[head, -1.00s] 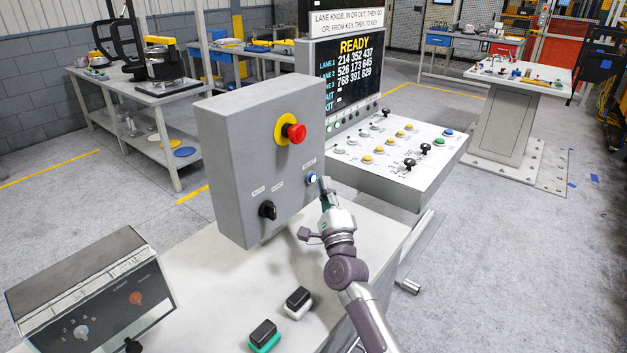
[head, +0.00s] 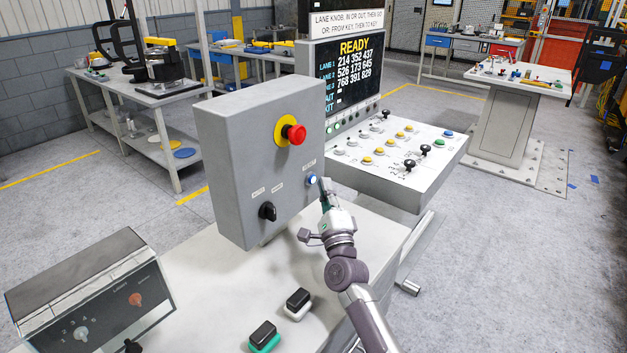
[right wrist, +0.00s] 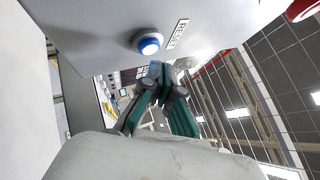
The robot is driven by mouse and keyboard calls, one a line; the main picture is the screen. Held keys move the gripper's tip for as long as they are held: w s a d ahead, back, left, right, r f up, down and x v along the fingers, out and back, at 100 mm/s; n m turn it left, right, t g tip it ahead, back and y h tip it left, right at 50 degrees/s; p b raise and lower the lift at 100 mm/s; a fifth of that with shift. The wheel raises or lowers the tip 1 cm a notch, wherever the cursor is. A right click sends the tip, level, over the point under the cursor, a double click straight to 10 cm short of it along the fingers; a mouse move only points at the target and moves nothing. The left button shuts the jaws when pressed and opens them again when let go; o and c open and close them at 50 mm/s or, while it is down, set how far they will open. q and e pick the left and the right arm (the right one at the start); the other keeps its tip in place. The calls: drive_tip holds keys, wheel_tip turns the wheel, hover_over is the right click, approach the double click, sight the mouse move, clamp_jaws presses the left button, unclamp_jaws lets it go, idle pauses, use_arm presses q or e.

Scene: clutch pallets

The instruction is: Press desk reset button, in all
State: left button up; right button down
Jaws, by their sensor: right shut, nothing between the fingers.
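The reset button is a blue button (head: 312,180) with a pale ring, low on the right part of the front of a grey box (head: 232,170). In the right wrist view the blue button (right wrist: 149,44) sits beside a label reading RESET (right wrist: 177,33). My right gripper (head: 322,184) is shut and empty, with its tips close to the button on its right side. In the right wrist view the fingertips (right wrist: 156,72) are just below the button, with a small gap showing. My left gripper is not in view.
The box also carries a red mushroom button (head: 295,134) on a yellow disc and a black rotary knob (head: 267,211). Behind my right arm stands a sloped console (head: 395,150) with several knobs and buttons. Two black-topped blocks (head: 298,299) (head: 263,336) lie on the desk.

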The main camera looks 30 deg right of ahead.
drive_tip(key=shift+w, duration=0.2)
drive_tip(key=shift+w+a, duration=0.15)
drive_tip(key=shift+w, duration=0.1)
drive_tip(key=shift+w+a+b, duration=0.2)
drive_tip(key=shift+w+b, duration=0.15)
drive_tip(key=shift+w, duration=0.05)
idle(0.9)
drive_tip(key=shift+s, duration=0.1)
idle(0.3)
drive_tip(key=shift+s+d, duration=0.35)
drive_tip(key=shift+s, duration=0.35)
drive_tip(key=shift+s, duration=0.1)
drive_tip(key=s, duration=0.1)
drive_tip(key=s+d+p, duration=0.1)
drive_tip(key=s, duration=0.1)
drive_tip(key=s+d, duration=0.1)
drive_tip(key=shift+s, duration=0.25)
idle(0.6)
